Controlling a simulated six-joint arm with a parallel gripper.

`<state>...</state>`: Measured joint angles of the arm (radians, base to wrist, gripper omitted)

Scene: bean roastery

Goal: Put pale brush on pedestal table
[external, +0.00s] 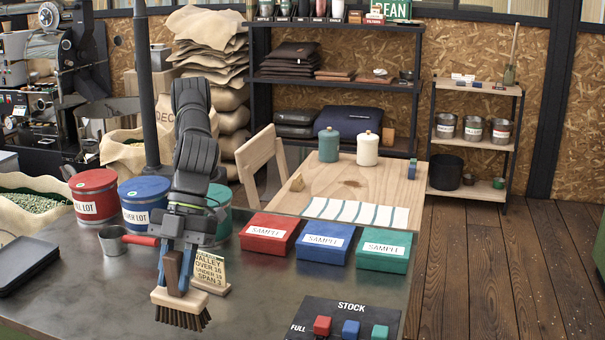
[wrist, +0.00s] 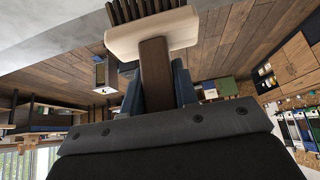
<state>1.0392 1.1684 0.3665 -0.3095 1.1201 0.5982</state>
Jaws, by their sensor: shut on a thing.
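The pale brush (external: 179,299) has a pale wooden block, dark bristles pointing down and a dark brown handle. My gripper (external: 176,272) is shut on its handle and holds it upright, over the front of the dark metal bench. In the wrist view the brush block (wrist: 152,32) and handle show between the blue fingers of my gripper (wrist: 156,85). A pale wooden table (external: 295,200) stands behind the bench; its legs are hidden, so I cannot tell whether it is the pedestal table.
A small sign (external: 212,270) stands close behind the brush. Red (external: 269,236), blue (external: 325,243) and green (external: 383,250) sample boxes sit to the right, with a stock board (external: 345,318) in front. Tins and a metal cup (external: 113,240) stand left.

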